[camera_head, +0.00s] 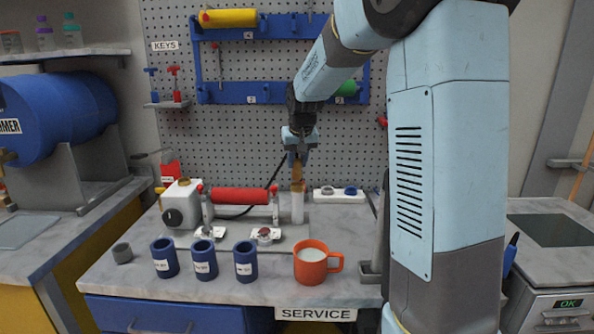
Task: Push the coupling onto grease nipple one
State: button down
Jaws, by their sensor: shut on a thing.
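My gripper (298,153) points down over the bench, just right of the roller coater. It is shut on what looks like the coupling, a small part mostly hidden by the fingers. A brown part (297,174) shows just below the fingers, above an upright white cylinder (297,208); I cannot tell if they touch. A black hose (272,178) runs from near my gripper down to the left, behind the red roller (240,196). Red knobs (274,188) stand at the roller's ends. Grease nipple one cannot be made out at this size.
Blue cups (204,260) and an orange mug (311,262) with pale contents stand along the bench's front. A pegboard with a blue rack (240,92) is behind. My arm hides the bench's right side.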

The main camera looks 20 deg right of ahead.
aim_at(297, 175)
jog(key=shift+d+f, duration=0.1)
jog(key=shift+f, duration=1.75)
jog(key=c, duration=1.2)
grip_release()
jog(key=o, duration=0.4)
jog(key=shift+r, duration=0.1)
jog(key=shift+w, duration=0.1)
jog(key=shift+r, duration=0.15)
jog(key=v, duration=1.1)
jog(key=s+f+t, duration=0.1)
jog(key=s+f, duration=0.2)
jog(key=s, duration=2.9)
jog(key=shift+s+n, duration=0.3)
jog(key=shift+s, duration=0.05)
